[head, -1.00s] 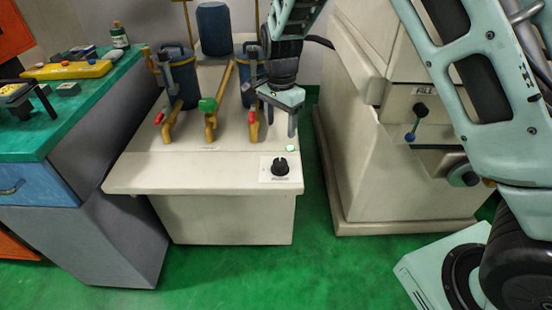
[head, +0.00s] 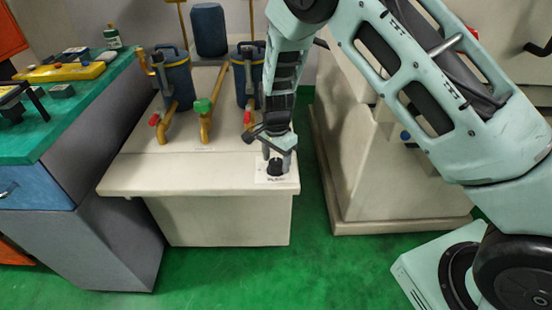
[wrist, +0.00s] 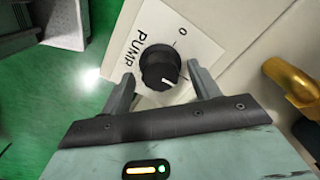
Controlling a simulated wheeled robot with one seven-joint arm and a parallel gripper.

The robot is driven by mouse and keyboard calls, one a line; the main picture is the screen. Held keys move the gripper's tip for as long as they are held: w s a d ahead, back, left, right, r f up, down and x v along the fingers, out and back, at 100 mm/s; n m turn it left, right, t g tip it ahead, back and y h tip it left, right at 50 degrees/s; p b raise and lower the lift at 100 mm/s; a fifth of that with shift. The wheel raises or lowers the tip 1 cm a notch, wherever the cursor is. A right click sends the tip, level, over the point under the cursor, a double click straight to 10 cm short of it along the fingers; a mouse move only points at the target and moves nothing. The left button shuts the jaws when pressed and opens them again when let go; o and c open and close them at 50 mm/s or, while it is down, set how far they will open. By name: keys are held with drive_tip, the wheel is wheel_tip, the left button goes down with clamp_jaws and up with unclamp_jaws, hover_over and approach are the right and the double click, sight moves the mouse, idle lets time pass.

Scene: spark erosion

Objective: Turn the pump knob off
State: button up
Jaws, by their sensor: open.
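The pump knob (wrist: 160,68) is a round black knob with a white pointer line, on a white plate (wrist: 198,42) marked PUMP and 0. In the wrist view the pointer line aims to the lower right, away from the 0 at the upper right. My gripper (wrist: 161,82) is open, with one finger on each side of the knob; I cannot tell whether either finger touches it. In the head view my gripper (head: 277,158) points down over the knob (head: 275,167), partly hiding it at the front right of the cream cabinet top (head: 190,174).
Brass pipes with a green-handled valve (head: 203,106) and red-handled valves (head: 154,119) stand behind on the cabinet top. Blue canisters (head: 180,84) stand further back. A large cream machine (head: 355,170) is to the right, across a green floor gap. A green-topped bench (head: 80,105) is at left.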

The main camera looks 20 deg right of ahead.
drive_tip(key=c, duration=1)
drive_tip(key=shift+o, duration=0.2)
drive_tip(key=shift+n, duration=0.3)
drive_tip(key=n+p, duration=0.1)
drive_tip(key=n, duration=0.2)
drive_tip(key=shift+r+n, duration=0.1)
drive_tip(key=shift+n, duration=0.3)
drive_tip(key=n, duration=0.4)
drive_tip(key=shift+n+p, duration=0.3)
drive_tip(key=n, duration=0.4)
drive_tip(key=shift+n+p, duration=0.45)
drive_tip(key=shift+n, duration=1.95)
